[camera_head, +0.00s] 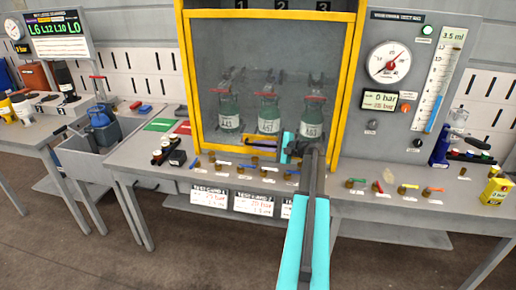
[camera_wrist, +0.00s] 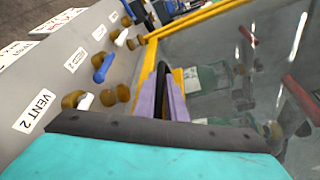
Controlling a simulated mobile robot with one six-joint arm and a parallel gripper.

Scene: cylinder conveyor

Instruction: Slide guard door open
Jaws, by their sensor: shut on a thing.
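The guard door (camera_head: 265,62) is a see-through panel in a yellow frame, and it stands down across the front of the test bay. Behind it are three green cylinders with red tops; the middle one (camera_head: 268,113) is labelled 457. My gripper (camera_head: 262,146) is at the door's lower middle edge, reaching in from the right. The grip itself is partly hidden in the head view.
Brass valves with coloured levers (camera_head: 409,188) line the bench front below and right of the door. A gauge panel (camera_head: 390,85) stands close at right. A sink (camera_head: 105,140) and a scale display (camera_head: 60,33) are at left. A yellow box (camera_head: 495,190) sits at far right.

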